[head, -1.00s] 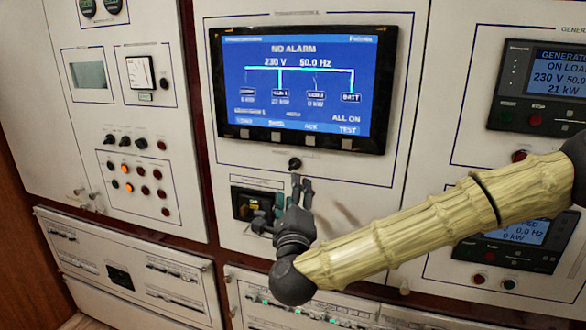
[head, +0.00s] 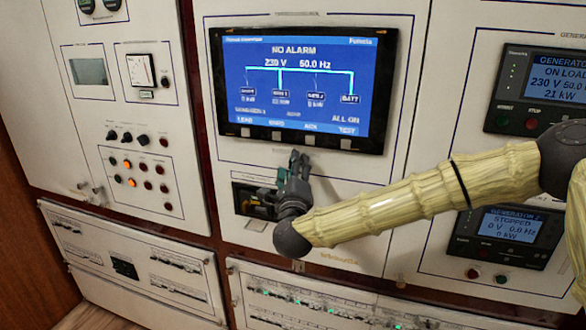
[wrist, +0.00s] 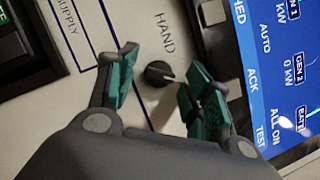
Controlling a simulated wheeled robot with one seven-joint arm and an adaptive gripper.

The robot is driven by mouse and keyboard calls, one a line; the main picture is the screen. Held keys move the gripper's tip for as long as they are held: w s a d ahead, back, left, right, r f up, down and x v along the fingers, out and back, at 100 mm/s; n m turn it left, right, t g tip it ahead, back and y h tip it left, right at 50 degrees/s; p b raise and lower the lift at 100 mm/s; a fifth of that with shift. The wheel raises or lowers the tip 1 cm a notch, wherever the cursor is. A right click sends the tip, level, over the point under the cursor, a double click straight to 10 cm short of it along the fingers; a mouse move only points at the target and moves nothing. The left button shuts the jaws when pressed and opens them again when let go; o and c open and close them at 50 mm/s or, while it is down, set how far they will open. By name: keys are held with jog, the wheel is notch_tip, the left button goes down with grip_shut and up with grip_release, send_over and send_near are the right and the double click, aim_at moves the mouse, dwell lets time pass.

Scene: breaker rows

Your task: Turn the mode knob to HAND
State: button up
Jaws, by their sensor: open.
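The mode knob (wrist: 157,73) is a small black round knob with a pale pointer line, on the white panel in the wrist view. Its pointer is towards the right of that picture. The printed HAND label (wrist: 165,33) is above it there, away from the pointer's direction. My gripper (wrist: 161,66) is open, with its green-padded fingers on either side of the knob. I cannot tell whether they touch it. In the head view my gripper (head: 293,163) is just under the big display and hides the knob.
The large display (head: 305,90) reads NO ALARM and sits just above my gripper. A black-framed meter (head: 252,199) is left of my gripper. Generator controllers (head: 508,236) are at the right. A panel with several switches and lamps (head: 135,165) is at the left.

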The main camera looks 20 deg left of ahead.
jog(key=c, duration=1)
jog(key=shift+n, duration=0.3)
jog(key=shift+r+n+g+h+p, duration=0.2)
jog(key=shift+n+g+p, duration=0.45)
jog(key=shift+n, duration=1.4)
jog(key=shift+r+n+g+h+p, duration=0.1)
jog(key=shift+n+g+h+p, duration=0.2)
jog(key=shift+n+g, duration=1.2)
jog(key=shift+r+n+g+h+p, duration=0.15)
jog(key=shift+n+p, duration=0.4)
jog(key=shift+n, duration=2.1)
jog(key=shift+f, duration=0.1)
jog(key=o, duration=1)
